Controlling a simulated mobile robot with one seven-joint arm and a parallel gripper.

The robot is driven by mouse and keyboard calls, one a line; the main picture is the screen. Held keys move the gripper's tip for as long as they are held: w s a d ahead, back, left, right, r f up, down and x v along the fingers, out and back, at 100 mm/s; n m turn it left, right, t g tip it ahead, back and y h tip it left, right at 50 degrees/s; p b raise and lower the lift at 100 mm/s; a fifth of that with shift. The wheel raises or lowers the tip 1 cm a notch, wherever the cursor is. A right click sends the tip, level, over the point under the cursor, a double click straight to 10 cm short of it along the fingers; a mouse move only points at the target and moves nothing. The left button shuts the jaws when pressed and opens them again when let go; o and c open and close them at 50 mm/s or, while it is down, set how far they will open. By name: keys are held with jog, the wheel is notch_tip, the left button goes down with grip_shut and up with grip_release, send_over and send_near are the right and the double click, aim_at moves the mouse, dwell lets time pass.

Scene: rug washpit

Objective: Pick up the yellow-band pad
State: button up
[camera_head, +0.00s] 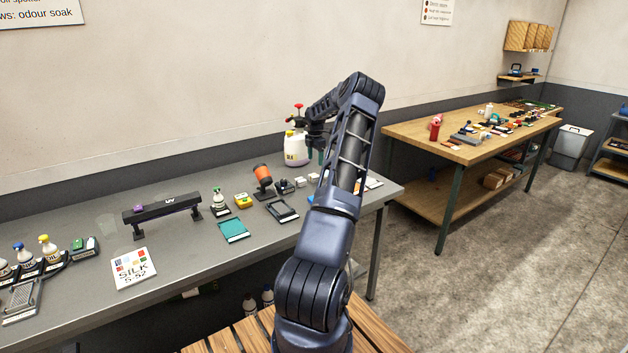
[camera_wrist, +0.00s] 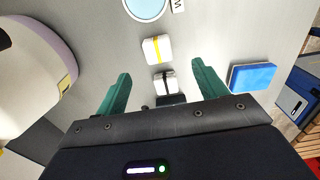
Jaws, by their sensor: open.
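The yellow-band pad (camera_wrist: 153,45), a small white block with a yellow stripe, lies on the grey table in the wrist view. It is just beyond my open green fingers, near the midline between them. My gripper (camera_wrist: 160,68) is empty above the table. A similar white pad with a black band (camera_wrist: 165,80) lies closer, between the fingers in the picture. In the head view my gripper (camera_head: 316,150) is over the right part of the grey table, partly hidden by my arm. Small white pads (camera_head: 301,182) show below it there, but their bands are too small to read.
A white pump sprayer (camera_head: 297,150) stands close behind; its body fills the wrist view's left (camera_wrist: 30,65). A blue block (camera_wrist: 253,77) lies right of the fingers. A round pale-blue dish (camera_wrist: 147,8) is beyond the pads. A orange-headed tool (camera_head: 263,176) stands left.

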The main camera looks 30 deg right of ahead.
send_over(314, 175)
jog(key=f, duration=0.4)
jog(key=shift+s+d+f, duration=0.15)
jog(key=shift+s+f, duration=0.1)
jog(key=shift+f, duration=0.05)
jog(key=shift+w+f, duration=0.15)
jog(key=shift+f, duration=1.3)
jog(key=shift+w+f, duration=0.1)
jog(key=shift+f, duration=1.35)
jog(key=c, duration=1.1)
